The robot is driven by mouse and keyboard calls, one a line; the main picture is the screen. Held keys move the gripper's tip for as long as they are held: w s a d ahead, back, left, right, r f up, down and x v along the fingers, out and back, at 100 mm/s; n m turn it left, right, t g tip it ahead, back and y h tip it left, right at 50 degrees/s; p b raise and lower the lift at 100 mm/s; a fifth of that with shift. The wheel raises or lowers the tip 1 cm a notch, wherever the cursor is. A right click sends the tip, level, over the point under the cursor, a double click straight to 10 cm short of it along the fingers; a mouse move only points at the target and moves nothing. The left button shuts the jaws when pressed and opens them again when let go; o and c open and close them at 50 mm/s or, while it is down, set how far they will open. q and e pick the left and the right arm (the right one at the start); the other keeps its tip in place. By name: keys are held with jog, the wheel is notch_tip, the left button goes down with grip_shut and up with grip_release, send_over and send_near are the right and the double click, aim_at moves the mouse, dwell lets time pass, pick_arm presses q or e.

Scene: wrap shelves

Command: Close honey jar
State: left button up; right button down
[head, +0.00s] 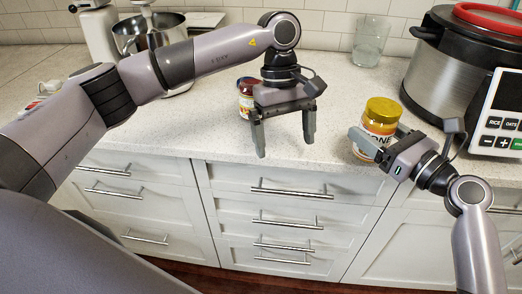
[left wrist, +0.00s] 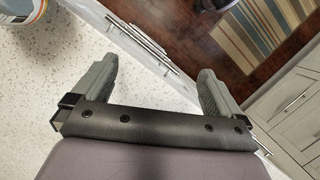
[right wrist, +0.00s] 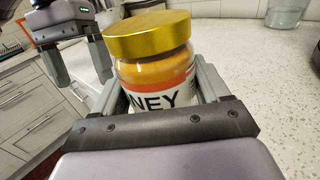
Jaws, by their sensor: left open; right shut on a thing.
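The honey jar (head: 376,124) stands upright at the counter's front edge in the head view, with a gold lid (head: 383,108) on top. In the right wrist view the jar (right wrist: 157,78) has an orange and white label, and its lid (right wrist: 147,35) sits on the mouth; I cannot tell how tight it is. My right gripper (head: 374,142) is shut on the jar, with a finger on either side of its body. My left gripper (head: 284,134) is open and empty, fingers pointing down, to the left of the jar near the counter edge.
A dark red-lidded jar (head: 246,98) stands behind my left gripper. A clear glass (head: 370,42) is at the back. A rice cooker (head: 465,70) stands at the right, a stand mixer with a metal bowl (head: 150,36) at the left. White drawers (head: 290,215) are below the counter.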

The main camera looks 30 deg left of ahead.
aim_at(391, 138)
pick_arm(q)
jog(key=s+a+f+m, duration=0.1)
jog(key=s+a+f+m+y, duration=0.1)
jog(key=m, duration=0.1)
jog(key=s+a+m, duration=0.1)
jog(key=s+m, duration=0.1)
jog(key=shift+a+f+g+p, duration=0.15)
jog(key=shift+f+g+p, duration=0.15)
jog(key=shift+f+g, duration=0.1)
pick_arm(e)
jog(key=shift+r, duration=0.5)
grip_release()
jog(key=shift+s+d+f, duration=0.1)
jog(key=shift+d, duration=0.05)
jog(key=shift+v, duration=3.4)
